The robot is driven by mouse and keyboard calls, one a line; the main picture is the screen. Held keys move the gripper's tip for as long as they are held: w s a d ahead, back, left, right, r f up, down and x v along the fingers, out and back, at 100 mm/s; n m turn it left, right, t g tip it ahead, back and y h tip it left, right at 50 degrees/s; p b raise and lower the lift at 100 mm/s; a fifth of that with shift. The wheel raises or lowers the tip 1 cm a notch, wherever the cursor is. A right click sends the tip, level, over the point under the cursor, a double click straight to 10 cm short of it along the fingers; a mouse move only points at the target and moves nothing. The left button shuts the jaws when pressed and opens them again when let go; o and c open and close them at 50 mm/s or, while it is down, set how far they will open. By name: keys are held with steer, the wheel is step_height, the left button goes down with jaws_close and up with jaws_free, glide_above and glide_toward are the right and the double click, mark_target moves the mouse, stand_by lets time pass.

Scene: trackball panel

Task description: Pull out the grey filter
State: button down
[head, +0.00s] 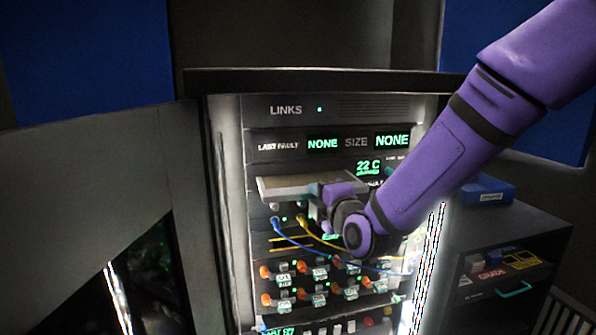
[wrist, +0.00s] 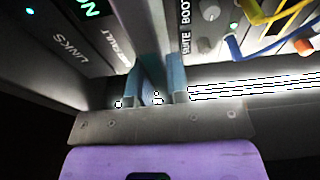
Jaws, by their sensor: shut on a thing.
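The grey filter (head: 300,184) is a flat slab that juts forward out of the equipment rack, roughly level, below the fault and size displays. My gripper (head: 343,189) is at its front right part, and the head view hides the fingertips. In the wrist view my gripper (wrist: 160,62) has its two blue-grey fingers close together, shut on the filter. How far the filter's back end still sits inside the rack cannot be told.
Blue and yellow cables (head: 303,232) hang just below the filter. Several orange-handled knobs (head: 283,282) are lower down. A blue box (head: 486,190) lies on a dark cabinet (head: 530,230) at right. A grey panel (head: 90,160) stands at left.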

steer(key=shift+s+d, duration=0.1)
steer(key=shift+s, duration=0.1)
stand_by(0.3)
steer(key=a+v, duration=0.1)
steer(key=v, duration=0.6)
steer(key=shift+s, duration=0.7)
stand_by(0.6)
steer(key=shift+s, duration=0.1)
stand_by(0.3)
